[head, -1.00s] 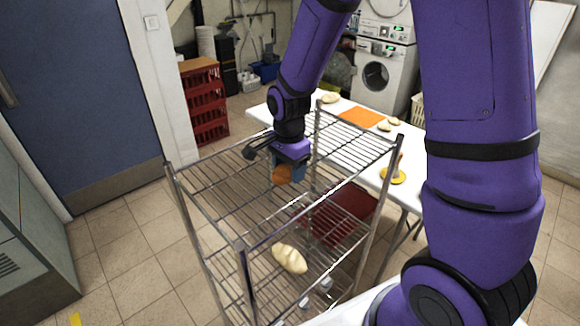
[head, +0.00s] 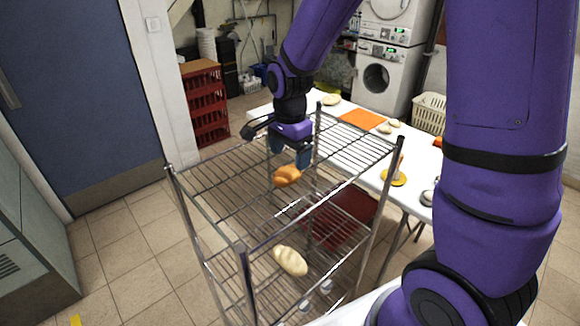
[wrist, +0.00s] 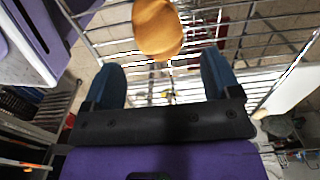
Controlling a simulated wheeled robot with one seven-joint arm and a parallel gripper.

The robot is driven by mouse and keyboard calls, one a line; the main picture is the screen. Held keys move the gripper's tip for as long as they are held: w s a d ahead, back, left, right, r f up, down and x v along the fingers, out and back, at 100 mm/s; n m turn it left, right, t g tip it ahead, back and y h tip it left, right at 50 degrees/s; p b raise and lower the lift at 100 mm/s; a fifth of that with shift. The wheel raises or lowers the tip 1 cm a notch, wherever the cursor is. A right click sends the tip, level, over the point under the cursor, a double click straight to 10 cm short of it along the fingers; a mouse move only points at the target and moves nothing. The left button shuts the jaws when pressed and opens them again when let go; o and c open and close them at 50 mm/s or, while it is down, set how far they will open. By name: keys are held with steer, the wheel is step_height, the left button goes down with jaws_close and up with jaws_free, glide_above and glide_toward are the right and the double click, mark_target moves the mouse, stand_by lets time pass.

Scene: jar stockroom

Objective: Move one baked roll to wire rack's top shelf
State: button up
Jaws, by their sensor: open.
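A golden-brown baked roll (head: 287,176) lies on the wire shelf at the top of the metal rack (head: 247,285), near the middle. It also shows in the wrist view (wrist: 157,28), ahead of the fingers and over the wires. My gripper (head: 289,158) is open and empty just above and behind the roll in the head view. In the wrist view its blue fingers (wrist: 162,80) are spread wide with nothing between them, apart from the roll. A pale, unbaked-looking loaf (head: 290,261) lies on a lower shelf.
A white table (head: 345,150) behind the rack holds an orange mat (head: 362,119), pale dough pieces (head: 331,100) and a yellow-based object (head: 393,178). A dark red crate (head: 340,215) is seen through the rack. Rack posts rise above the top shelf at its corners.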

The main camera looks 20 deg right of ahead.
mark_target(290, 167)
steer(key=s+d+r+n+t, duration=0.15)
steer(key=s+r+n, duration=0.3)
steer(key=r, duration=0.45)
steer(key=s+d+r+n+t, duration=0.1)
steer(key=s+d+r+n, duration=0.15)
steer(key=s+r, duration=0.45)
steer(key=s+d+r+n+t, duration=0.1)
steer(key=s+r+n+t, duration=0.1)
steer(key=s+r+n, duration=0.2)
steer(key=s+n, duration=0.3)
steer(key=s, duration=0.3)
steer(key=shift+d+r+t, duration=0.2)
steer(key=shift+d+t, duration=0.15)
